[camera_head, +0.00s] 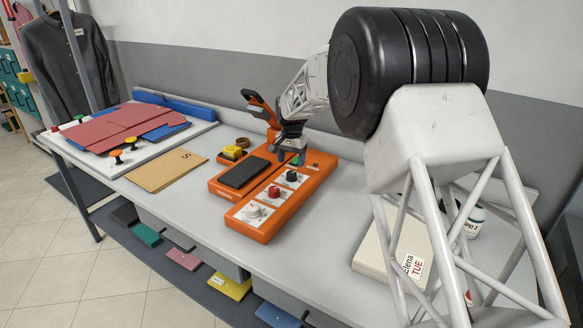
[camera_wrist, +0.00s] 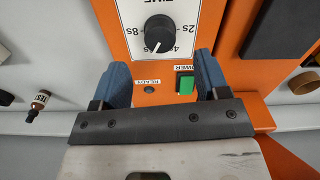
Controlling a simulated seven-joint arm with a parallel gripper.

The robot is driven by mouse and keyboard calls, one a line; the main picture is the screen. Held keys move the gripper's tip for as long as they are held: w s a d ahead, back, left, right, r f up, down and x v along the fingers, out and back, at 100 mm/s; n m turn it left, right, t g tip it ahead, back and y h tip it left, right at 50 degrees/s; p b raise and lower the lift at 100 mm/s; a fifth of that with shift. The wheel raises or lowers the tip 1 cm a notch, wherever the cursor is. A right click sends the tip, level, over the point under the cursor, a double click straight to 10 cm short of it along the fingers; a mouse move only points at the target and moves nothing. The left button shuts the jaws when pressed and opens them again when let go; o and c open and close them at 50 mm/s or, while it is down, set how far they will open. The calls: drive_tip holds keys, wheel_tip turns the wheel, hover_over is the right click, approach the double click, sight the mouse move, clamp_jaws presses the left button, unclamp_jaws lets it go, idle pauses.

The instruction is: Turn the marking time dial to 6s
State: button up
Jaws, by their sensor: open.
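The black marking time dial (camera_head: 291,176) sits on a white plate at the far end of the orange machine (camera_head: 291,209). In the wrist view the black dial (camera_wrist: 160,32) shows near the top, with 2s at its right and 8s at its left. Its white pointer line points down and slightly left; the lower marks are only partly readable. My gripper (camera_head: 291,155) is above the dial's end of the machine. In the wrist view my gripper (camera_wrist: 162,72) is open and empty, its blue fingers apart and offset below the dial, not around it.
A green power button (camera_wrist: 186,84) and a small ready light (camera_wrist: 149,89) lie between the fingers in the wrist view. A red knob (camera_head: 274,192) and a white knob (camera_head: 254,211) sit nearer on the machine. A brown folder (camera_head: 165,170) lies left; a pale box (camera_head: 380,240) lies right.

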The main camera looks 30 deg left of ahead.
drive_tip(key=shift+r, duration=1.05)
drive_tip(key=shift+d, duration=0.1)
